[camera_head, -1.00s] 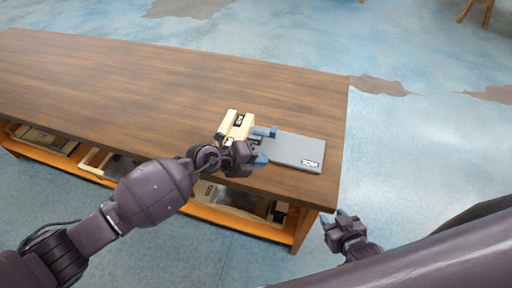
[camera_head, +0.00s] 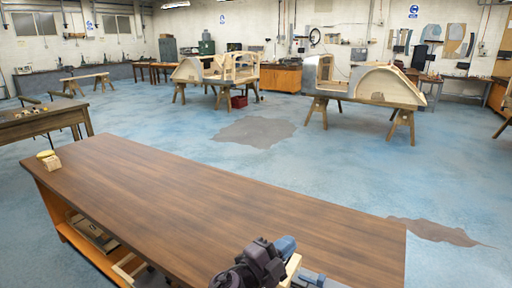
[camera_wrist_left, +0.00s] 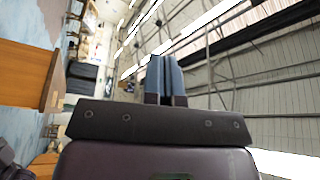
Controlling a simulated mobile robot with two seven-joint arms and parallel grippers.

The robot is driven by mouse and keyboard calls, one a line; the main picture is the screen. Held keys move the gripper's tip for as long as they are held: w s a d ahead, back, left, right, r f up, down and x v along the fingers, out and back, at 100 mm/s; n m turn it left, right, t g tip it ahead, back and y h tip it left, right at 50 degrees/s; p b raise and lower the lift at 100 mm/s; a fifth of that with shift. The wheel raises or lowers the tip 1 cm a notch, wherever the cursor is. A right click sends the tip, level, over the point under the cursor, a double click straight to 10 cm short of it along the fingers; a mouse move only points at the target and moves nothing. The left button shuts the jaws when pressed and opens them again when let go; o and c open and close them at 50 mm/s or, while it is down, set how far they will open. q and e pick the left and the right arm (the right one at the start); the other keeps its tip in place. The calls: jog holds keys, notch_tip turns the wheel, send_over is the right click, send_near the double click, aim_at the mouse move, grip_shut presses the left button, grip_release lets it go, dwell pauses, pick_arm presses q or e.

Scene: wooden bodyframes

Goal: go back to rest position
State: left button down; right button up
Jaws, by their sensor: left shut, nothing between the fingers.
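My left gripper (camera_head: 285,244) shows at the bottom of the head view, over the right part of the wooden table (camera_head: 170,205). In the left wrist view its two blue fingers (camera_wrist_left: 165,78) are shut together with nothing between them. That view shows the room turned on its side, with ceiling beams and lights behind the fingers. A cream object (camera_head: 293,266) is partly hidden behind the gripper. A bit of a grey flat item (camera_head: 325,281) shows at the bottom edge. My right gripper is out of view.
A small cream and yellow object (camera_head: 48,159) sits on the table's far left corner. A shelf (camera_head: 88,238) below holds items. Wooden bodyframes (camera_head: 222,70) (camera_head: 375,86) stand on trestles further back. The blue floor (camera_head: 300,150) between is clear.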

pick_arm(q)
jog(key=s+a+f+n+t+y, duration=0.1)
jog(key=a+f+n+y, duration=0.35)
jog(key=a, duration=0.25)
jog(key=s+a+f+n+t+y+b, duration=0.1)
jog(key=a+f+n+y, duration=0.2)
jog(key=a+n, duration=0.3)
jog(key=s+a+f+n+t+y, duration=0.1)
jog(key=s+a+f+n+y, duration=0.2)
jog(key=a+n, duration=0.35)
jog(key=s+a+f+n+g+y+b, duration=0.1)
jog(key=s+a+f+n+g+y, duration=0.3)
jog(key=s+a+f, duration=1.1)
jog(key=s+n+y, duration=0.1)
jog(key=s, duration=0.3)
jog(key=shift+f+n, duration=0.3)
jog(key=shift+f, duration=0.05)
jog(key=shift+a, duration=0.1)
